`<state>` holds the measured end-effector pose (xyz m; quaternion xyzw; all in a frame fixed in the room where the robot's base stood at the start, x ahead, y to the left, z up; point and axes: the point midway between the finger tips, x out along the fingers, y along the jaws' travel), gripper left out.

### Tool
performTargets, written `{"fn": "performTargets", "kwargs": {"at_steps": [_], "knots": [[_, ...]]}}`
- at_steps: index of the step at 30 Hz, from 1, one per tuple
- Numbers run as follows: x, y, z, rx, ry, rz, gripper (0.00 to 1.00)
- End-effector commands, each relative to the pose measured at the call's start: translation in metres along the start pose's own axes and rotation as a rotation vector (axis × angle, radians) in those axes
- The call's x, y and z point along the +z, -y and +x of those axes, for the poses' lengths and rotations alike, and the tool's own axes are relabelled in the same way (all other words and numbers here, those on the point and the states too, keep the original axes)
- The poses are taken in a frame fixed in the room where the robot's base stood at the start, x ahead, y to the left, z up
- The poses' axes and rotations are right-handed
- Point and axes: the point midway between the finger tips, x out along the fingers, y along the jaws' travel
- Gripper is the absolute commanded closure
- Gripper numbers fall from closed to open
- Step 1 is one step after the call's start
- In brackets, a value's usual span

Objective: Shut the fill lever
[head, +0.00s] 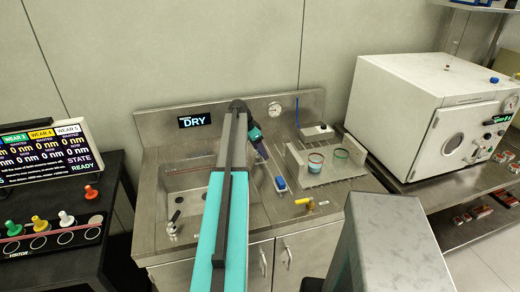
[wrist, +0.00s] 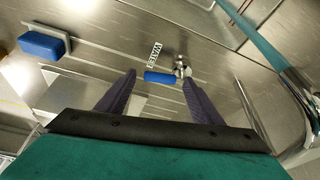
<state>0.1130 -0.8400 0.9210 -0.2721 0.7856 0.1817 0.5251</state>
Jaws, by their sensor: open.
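A small blue lever (head: 280,184) stands on the steel deck right of the sink basin. In the wrist view the blue lever (wrist: 160,77) lies across the gap between my fingertips, beside a metal fitting and a label reading WATER (wrist: 154,53). I take it for the fill lever; its exact open or shut position is unclear. My gripper (head: 263,153) is open and empty, up and left of the lever, its fingers pointing down toward it. In the wrist view my gripper's (wrist: 158,80) dark fingers flank the lever. They appear apart from it.
A DRY display (head: 195,121) and dial gauge (head: 274,109) are on the backsplash. A yellow-handled valve (head: 305,203) is right of the lever, and a black-handled one (head: 173,220) is left. A second blue block (wrist: 45,44) shows in the wrist view.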

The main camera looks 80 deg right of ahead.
Motion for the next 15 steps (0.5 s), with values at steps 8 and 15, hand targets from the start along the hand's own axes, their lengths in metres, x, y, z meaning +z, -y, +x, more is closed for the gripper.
{"fn": "performTargets", "kwargs": {"at_steps": [8,15], "knots": [[-0.0003,-0.0003,0.0022,0.0,0.0,0.001,0.4],[-0.0014,-0.0006,0.0024,0.001,0.0,0.002,0.72]]}}
